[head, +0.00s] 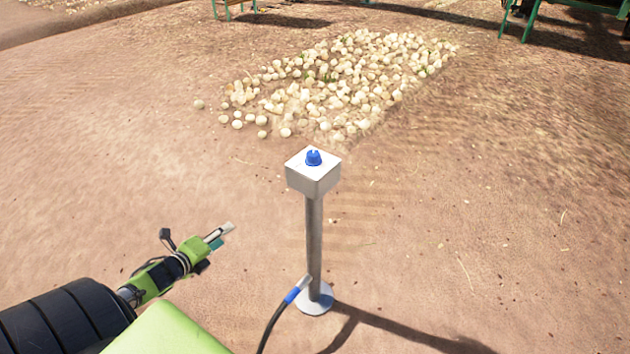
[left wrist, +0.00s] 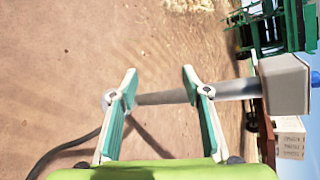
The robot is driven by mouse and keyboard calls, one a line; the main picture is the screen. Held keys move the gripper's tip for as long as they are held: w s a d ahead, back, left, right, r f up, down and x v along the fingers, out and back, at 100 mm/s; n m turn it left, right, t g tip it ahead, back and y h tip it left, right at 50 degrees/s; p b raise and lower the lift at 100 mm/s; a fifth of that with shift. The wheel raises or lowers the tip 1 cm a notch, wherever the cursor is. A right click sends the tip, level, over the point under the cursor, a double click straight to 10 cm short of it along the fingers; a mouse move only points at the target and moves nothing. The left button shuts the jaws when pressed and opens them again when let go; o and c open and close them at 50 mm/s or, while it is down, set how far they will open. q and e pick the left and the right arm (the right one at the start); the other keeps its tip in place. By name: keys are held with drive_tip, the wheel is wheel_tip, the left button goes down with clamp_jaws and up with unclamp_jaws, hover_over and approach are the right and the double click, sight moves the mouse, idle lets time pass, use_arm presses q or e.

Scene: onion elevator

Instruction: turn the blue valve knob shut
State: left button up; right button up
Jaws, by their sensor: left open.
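The blue valve knob (head: 313,157) sits on top of a white box (head: 313,178) on a grey post (head: 314,240). In the left wrist view the picture is turned sideways, and the knob (left wrist: 315,79) shows at the right edge beside the box (left wrist: 285,84). My left gripper (head: 224,237) is left of the post and lower in the head view, apart from the knob. In the left wrist view its two fingers (left wrist: 158,80) are spread, with nothing held between them, and the post shows beyond them. My right gripper is not in view.
A black hose (head: 272,325) with a blue collar joins the post near its round base (head: 314,302). A pile of onions (head: 340,85) lies on the soil behind. Green machinery legs (head: 529,22) stand at the back right. The ground around the post is otherwise clear.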

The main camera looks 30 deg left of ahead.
use_arm(q)
drive_tip(key=w+d+r+m+t+h+b, duration=0.25)
drive_tip(key=w+r+m+b, duration=0.25)
drive_tip(key=w+r+m, duration=0.4)
drive_tip(key=m+t+h+b, duration=0.2)
drive_tip(key=m+h+b, duration=0.35)
drive_tip(key=m, duration=0.45)
approach(308, 160)
drive_tip(key=shift+a+b+x, duration=0.1)
drive_tip(key=shift+b+x, duration=0.4)
drive_tip(key=shift+x, duration=0.4)
drive_tip(key=shift+a+b+x, duration=0.15)
drive_tip(key=shift+b+x, duration=0.3)
drive_tip(key=shift+x, duration=3.75)
drive_tip(key=shift+w+d+p, duration=0.25)
drive_tip(key=shift+w+p, duration=0.1)
drive_tip(key=shift+w, duration=0.15)
drive_tip(key=shift+w+d, duration=0.15)
drive_tip(key=shift+w, duration=0.15)
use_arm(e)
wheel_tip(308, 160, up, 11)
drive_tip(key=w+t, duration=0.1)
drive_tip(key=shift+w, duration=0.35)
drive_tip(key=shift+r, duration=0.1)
